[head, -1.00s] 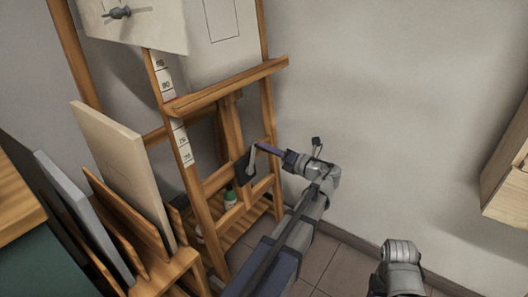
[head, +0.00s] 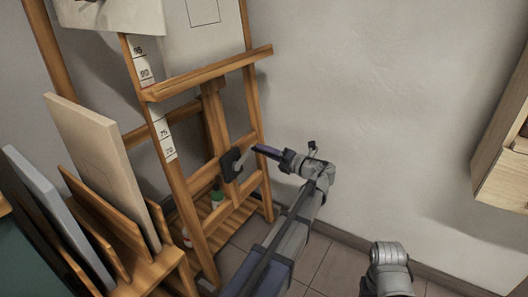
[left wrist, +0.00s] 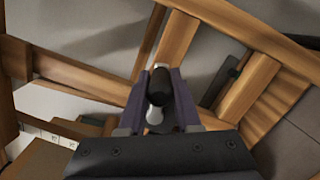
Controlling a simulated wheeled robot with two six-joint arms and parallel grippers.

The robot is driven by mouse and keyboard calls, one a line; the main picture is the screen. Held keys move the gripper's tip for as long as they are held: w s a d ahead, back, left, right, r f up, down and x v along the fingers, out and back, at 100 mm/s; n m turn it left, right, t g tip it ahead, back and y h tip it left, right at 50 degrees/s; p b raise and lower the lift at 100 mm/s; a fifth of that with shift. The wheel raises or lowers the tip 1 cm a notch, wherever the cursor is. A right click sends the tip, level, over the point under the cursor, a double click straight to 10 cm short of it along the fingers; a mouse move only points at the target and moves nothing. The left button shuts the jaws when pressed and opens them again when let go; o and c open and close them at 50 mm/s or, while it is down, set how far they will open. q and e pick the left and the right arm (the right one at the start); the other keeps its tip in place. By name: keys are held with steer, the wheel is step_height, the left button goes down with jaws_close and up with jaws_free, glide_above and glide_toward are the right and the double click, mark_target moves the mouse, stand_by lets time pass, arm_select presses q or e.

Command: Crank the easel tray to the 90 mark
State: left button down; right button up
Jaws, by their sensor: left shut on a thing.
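The wooden easel's tray (head: 210,75) is a ledge across the easel's front. Its left end lies a little below the 90 label on the white scale strip (head: 145,72); 95 shows above, 75 and 70 below. The crank's dark hub (head: 231,164) is on the easel's lower middle. My left gripper (head: 258,149), with purple fingers, is at the crank from the right. In the left wrist view its fingers are shut around the dark crank handle (left wrist: 160,82), with a pale metal part below it. The right gripper is out of view.
A rack with upright panels (head: 95,150) stands close on the left. Bottles (head: 217,197) sit on the easel's lower shelf. A wooden cabinet (head: 505,150) hangs at the right.

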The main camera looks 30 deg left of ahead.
arm_select(q)
steer(key=shift+w+d+f+m, duration=0.1)
steer(key=shift+f+m, duration=0.55)
steer(key=shift+m, duration=0.25)
steer(key=shift+b, duration=0.3)
steer(key=c, duration=0.6)
jaws_free()
steer(key=s+d, duration=0.1)
steer(key=d, duration=0.6)
steer(key=shift+s+d+r+p, duration=0.25)
steer(key=shift+d+r+p, duration=0.05)
steer(key=shift+p, duration=0.05)
